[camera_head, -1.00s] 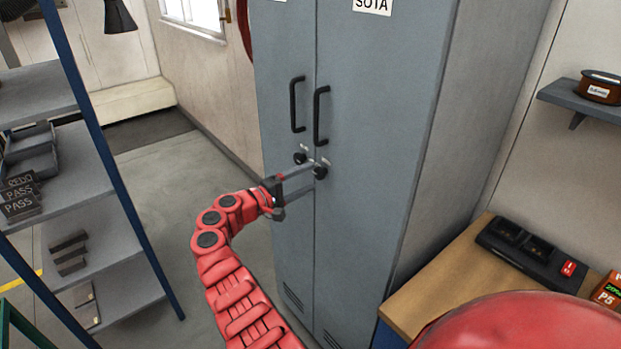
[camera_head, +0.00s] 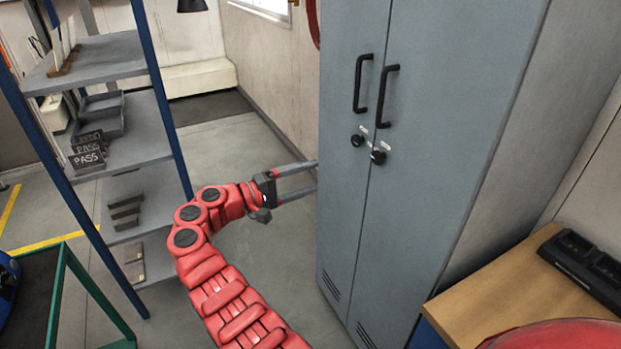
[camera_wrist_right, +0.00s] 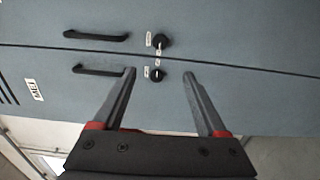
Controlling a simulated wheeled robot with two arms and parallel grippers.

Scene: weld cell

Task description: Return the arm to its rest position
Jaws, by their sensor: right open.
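My right gripper (camera_head: 316,176) is at the end of the red arm in the head view. Its two grey fingers are spread and empty, pointing right at the left edge of the grey locker (camera_head: 420,230). It is to the left of the locker's black knobs (camera_head: 378,157) and holds nothing. In the right wrist view the open fingers (camera_wrist_right: 160,73) frame a black knob (camera_wrist_right: 157,75) beyond them; I cannot tell the exact gap to the locker. The locker doors look closed. My left gripper is not in view.
A blue-posted shelf rack (camera_head: 120,60) with small plates and a tray stands left of my arm. A green frame (camera_head: 60,290) is at the lower left. A wooden-topped bench (camera_head: 490,305) is at the right. Grey floor lies open between rack and locker.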

